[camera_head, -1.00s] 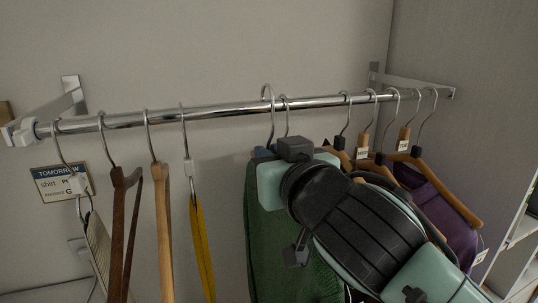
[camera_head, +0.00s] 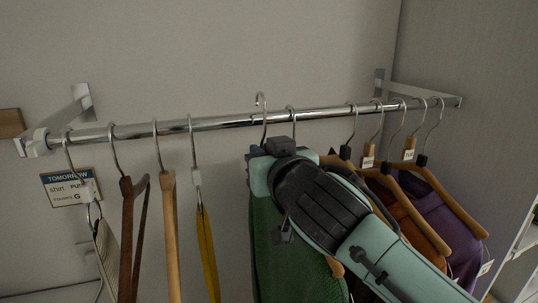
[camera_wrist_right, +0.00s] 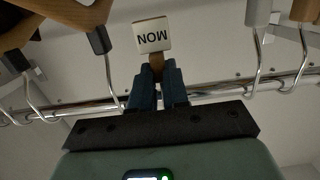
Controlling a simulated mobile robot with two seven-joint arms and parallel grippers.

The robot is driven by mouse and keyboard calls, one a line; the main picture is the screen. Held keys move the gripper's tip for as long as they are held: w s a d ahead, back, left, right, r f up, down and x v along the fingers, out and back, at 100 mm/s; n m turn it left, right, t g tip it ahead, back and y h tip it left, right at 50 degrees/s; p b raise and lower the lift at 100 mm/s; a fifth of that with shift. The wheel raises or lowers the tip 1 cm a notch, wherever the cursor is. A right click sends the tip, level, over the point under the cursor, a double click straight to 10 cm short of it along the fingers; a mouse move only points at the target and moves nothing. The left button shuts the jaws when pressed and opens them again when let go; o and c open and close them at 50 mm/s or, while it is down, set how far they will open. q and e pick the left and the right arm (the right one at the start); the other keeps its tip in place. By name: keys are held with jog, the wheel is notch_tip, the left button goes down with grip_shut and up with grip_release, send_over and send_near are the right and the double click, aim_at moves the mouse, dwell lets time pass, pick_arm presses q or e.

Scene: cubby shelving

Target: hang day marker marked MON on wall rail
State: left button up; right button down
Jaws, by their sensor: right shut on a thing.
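The day marker marked MON (camera_wrist_right: 152,37) is a small wooden block with a white label, upside down in the right wrist view. My right gripper (camera_wrist_right: 158,75) is shut on its wooden lower part with blue fingers. In the head view my right gripper (camera_head: 262,158) is just below the wall rail (camera_head: 232,121), in front of a green garment, and its body hides the marker. A metal hook (camera_head: 261,100) rises above the rail just over the gripper; I cannot tell whether it rests on the rail. My left gripper is not in view.
Markers WED (camera_head: 367,161) and TUE (camera_head: 408,153) hang at the right among hangers with orange and purple garments (camera_head: 460,235). The green garment (camera_head: 270,235) hangs beside my gripper. Empty hangers, a yellow strap (camera_head: 207,250) and a TOMORROW sign (camera_head: 66,188) are at the left. The rail between strap and hook is bare.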

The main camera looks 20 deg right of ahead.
jog(key=shift+w+p, duration=0.4)
jog(key=shift+w, duration=1)
jog(key=shift+s+f+b, duration=0.25)
jog(key=shift+f+b, duration=0.8)
jog(key=shift+f, duration=0.2)
jog(key=shift+w+f, duration=0.2)
jog(key=shift+w, duration=0.05)
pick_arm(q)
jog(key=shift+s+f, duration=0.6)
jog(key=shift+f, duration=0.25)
pick_arm(e)
jog(key=c, duration=1.1)
grip_release()
jog(key=shift+o, duration=0.2)
